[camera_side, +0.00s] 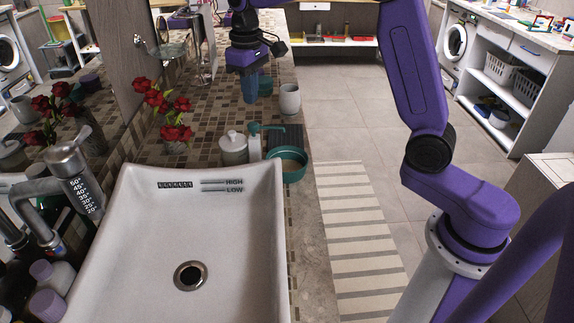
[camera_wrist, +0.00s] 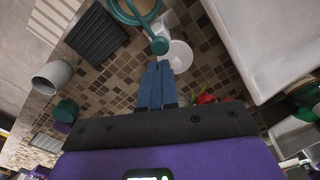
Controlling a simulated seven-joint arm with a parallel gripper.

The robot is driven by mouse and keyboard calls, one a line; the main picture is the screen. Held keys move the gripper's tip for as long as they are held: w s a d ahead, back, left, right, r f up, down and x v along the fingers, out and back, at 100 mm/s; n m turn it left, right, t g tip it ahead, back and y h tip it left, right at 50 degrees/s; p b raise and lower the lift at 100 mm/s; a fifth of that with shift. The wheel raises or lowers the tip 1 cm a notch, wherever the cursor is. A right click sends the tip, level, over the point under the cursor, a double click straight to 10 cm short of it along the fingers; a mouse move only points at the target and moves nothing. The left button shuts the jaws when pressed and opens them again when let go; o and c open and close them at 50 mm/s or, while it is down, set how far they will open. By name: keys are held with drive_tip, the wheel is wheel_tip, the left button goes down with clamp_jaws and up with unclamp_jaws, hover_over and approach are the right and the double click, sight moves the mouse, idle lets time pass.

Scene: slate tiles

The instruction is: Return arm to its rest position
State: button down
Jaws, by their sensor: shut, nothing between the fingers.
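My gripper (camera_side: 250,88) hangs over the tiled counter beyond the sink, its blue fingers pointing down. In the wrist view its fingers (camera_wrist: 157,68) lie side by side with nothing between them, so it is shut and empty. The counter shows below the fingertips. A white cup (camera_side: 289,100) stands just right of the gripper, and a white soap dispenser (camera_side: 234,149) stands nearer the sink. In the wrist view the dispenser (camera_wrist: 178,56) appears just past the fingertips; I cannot tell the exact gap.
A white sink (camera_side: 228,240) fills the front. A teal bowl (camera_side: 290,165), a teal-topped bottle (camera_side: 254,145), a dark ribbed mat (camera_wrist: 97,35) and a vase of red roses (camera_side: 172,133) stand around the counter. A mirror is at left. The floor at right has a striped rug (camera_side: 358,230).

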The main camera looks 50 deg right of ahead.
drive_tip(key=shift+r, duration=0.85)
drive_tip(key=shift+s, duration=0.1)
drive_tip(key=s+a+f+n, duration=0.1)
drive_tip(key=s+a+n, duration=0.15)
drive_tip(key=s, duration=0.65)
drive_tip(key=s+a+f+n, duration=0.1)
drive_tip(key=s+a+n, duration=0.15)
drive_tip(key=s, duration=0.65)
drive_tip(key=s+d+f+n, duration=0.2)
drive_tip(key=s+d, duration=0.1)
drive_tip(key=s, duration=0.5)
drive_tip(key=s+d+f+n, duration=0.2)
drive_tip(key=s+d+f, duration=0.1)
drive_tip(key=s, duration=0.6)
drive_tip(key=shift+s+n, duration=0.25)
drive_tip(key=shift+n, duration=0.05)
